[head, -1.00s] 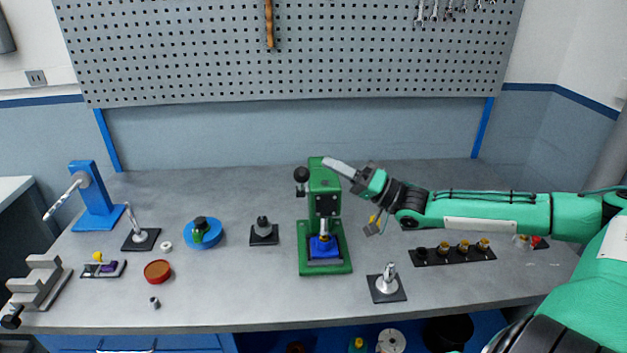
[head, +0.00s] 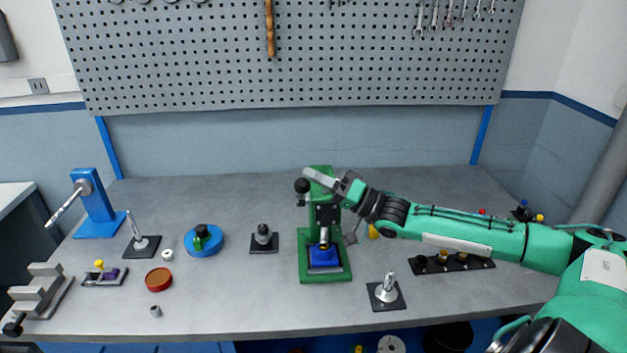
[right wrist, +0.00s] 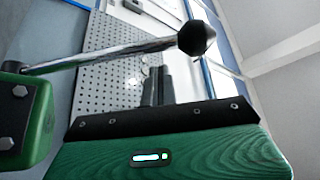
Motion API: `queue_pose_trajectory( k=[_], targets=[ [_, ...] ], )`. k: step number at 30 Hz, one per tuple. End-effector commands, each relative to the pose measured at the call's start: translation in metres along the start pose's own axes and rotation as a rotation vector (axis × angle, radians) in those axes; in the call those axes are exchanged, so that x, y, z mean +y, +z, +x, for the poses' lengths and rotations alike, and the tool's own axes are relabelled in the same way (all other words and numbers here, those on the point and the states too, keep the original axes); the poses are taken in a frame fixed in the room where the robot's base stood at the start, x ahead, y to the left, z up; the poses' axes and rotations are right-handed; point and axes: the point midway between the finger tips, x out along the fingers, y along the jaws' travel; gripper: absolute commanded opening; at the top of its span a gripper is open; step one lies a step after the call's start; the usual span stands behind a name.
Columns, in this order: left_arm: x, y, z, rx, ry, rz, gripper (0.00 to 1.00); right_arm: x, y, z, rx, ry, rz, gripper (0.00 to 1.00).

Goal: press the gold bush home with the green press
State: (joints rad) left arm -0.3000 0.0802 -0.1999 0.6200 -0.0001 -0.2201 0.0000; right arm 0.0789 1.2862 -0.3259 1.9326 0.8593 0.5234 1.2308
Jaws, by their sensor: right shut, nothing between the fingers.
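The green press (head: 303,262) stands mid-table. Its black lever knob (head: 302,185) is at the upper left of its head. A blue block (head: 323,258) sits in the press, with a small gold bush (head: 324,245) just above it, under the ram; how deep it sits is too small to tell. My right gripper (head: 310,173) is shut and empty, over the press head near the knob. In the right wrist view its dark fingers (right wrist: 158,86) lie below the silver lever (right wrist: 110,56) and its knob (right wrist: 197,38); I cannot tell whether they touch. My left gripper is out of view.
A black rack (head: 452,264) with gold pieces is right of the press. A black-based stand (head: 386,292) is in front, right. A black fixture (head: 263,240) and a blue round fixture (head: 203,241) are to the left. The front-middle table is clear.

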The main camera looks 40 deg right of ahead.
Motion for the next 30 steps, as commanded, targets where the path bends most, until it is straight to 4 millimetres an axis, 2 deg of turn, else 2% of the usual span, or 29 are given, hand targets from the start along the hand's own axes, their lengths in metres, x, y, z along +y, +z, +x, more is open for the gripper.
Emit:
queue_pose_trajectory(
  k=[1, 6, 18, 22, 30],
  targets=[
    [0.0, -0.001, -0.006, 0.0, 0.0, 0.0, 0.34, -0.002, 0.004, -0.001, 0.0, 0.001, 0.004, 0.0],
    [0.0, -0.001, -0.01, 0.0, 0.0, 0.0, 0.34, -0.001, 0.016, -0.005, 0.0, -0.001, 0.001, 0.0],
    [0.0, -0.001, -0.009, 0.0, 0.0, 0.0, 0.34, 0.001, 0.019, -0.007, 0.0, -0.003, -0.003, 0.0],
    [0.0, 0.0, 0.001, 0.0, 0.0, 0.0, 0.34, 0.004, 0.031, -0.014, 0.0, -0.031, -0.052, 0.0],
    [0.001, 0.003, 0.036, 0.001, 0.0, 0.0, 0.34, 0.011, 0.069, -0.036, 0.002, -0.157, -0.266, 0.0]
  ],
)
